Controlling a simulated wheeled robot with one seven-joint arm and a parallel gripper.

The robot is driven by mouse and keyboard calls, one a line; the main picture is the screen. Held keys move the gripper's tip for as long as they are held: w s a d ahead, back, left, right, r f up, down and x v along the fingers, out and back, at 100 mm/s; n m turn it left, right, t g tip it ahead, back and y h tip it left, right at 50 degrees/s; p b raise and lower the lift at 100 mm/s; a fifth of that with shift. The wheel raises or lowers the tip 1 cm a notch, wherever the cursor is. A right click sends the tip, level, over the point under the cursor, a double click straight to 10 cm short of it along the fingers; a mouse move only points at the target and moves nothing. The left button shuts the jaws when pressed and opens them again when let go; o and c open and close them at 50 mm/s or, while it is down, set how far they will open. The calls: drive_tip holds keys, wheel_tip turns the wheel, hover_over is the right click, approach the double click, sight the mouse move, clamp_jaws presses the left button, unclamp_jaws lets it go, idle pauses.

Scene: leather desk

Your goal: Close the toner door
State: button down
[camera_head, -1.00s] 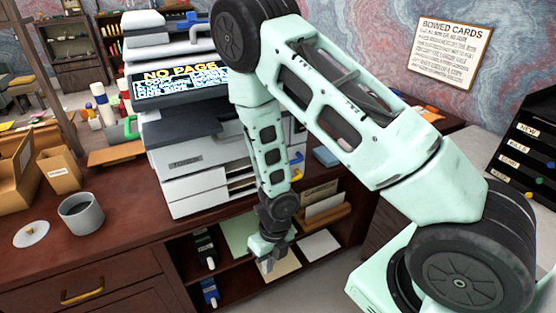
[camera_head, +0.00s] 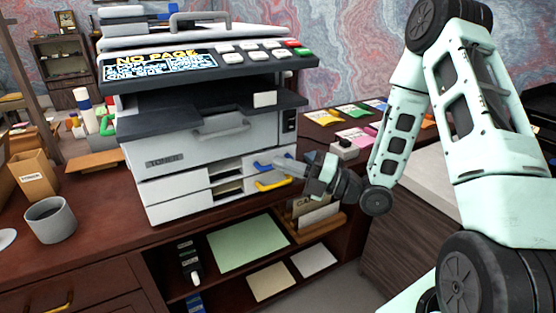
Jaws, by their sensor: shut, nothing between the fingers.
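The copier (camera_head: 210,150) stands on the desk, left of my arm. Its white front panel carries a "TONER" label (camera_head: 165,162) and a grey bar handle (camera_head: 222,131) under a dark ledge. I take this panel as the toner door; its exact angle is hard to tell from here. My gripper (camera_head: 290,167) is shut and empty, pointing left at the copier's lower right front. Its tips are near the blue (camera_head: 264,168) and yellow (camera_head: 273,184) levers. Whether they touch anything is unclear.
A grey cup (camera_head: 50,220) and cardboard box (camera_head: 33,175) stand left. Coloured cards (camera_head: 355,136) lie behind my gripper. An open shelf below holds a green sheet (camera_head: 247,243).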

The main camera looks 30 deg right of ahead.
drive_tip(key=w+d+p+x, duration=0.2)
drive_tip(key=p+x, duration=0.2)
drive_tip(key=x, duration=0.7)
drive_tip(key=shift+r, duration=0.2)
drive_tip(key=shift+a, duration=0.1)
